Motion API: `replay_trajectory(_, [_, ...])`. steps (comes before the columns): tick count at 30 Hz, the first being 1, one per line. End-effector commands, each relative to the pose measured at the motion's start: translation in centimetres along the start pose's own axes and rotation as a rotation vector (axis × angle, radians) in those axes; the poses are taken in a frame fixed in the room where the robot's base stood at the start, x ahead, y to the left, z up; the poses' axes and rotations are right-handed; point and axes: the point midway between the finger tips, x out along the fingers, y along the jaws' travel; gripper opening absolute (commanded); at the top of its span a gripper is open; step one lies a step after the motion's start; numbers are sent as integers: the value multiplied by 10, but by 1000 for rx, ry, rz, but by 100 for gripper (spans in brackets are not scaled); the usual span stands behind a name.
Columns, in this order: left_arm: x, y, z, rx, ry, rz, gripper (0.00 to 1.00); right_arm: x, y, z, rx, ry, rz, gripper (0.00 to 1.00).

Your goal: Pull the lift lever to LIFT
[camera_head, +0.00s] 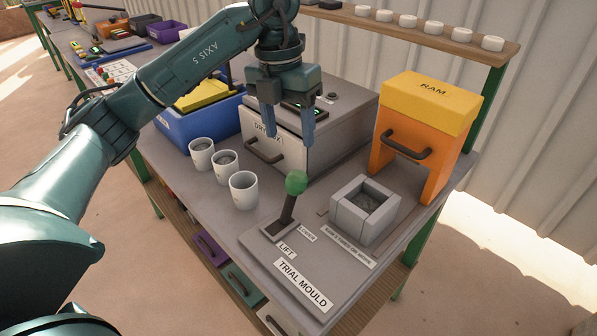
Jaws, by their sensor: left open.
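The lift lever (287,209) is a dark rod with a green ball knob (296,182), rising from a dark slot on the grey trial mould plate (335,272). Its rod tilts up and toward the back right. A LIFT label (286,250) lies in front of the slot, and another small label, seemingly LOWER (307,233), lies to its right. My left gripper (290,137) is open and empty, fingers pointing down. It appears above and behind the knob, in front of the dry box, and apart from the lever. My right gripper is out of view.
A grey square mould (365,208) stands right of the lever, with the orange RAM block (425,130) behind it. The dry box (335,125) is behind the gripper. Several white cups (243,190) stand left of the lever. A shelf (420,35) runs along the back.

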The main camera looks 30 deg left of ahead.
Motion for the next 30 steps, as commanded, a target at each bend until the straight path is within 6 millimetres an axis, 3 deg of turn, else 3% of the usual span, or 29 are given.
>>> replay_trajectory(9, [68, -1, -1, 2, 4, -1, 58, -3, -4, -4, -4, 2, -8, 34])
replay_trajectory(15, [97, -1, 0, 2, 2, -3, 58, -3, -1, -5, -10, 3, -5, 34])
replay_trajectory(28, [108, -1, 0, 3, -1, -3, 58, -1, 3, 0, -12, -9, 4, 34])
replay_trajectory(30, [108, -1, 0, 3, -1, -3, 54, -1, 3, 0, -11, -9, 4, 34])
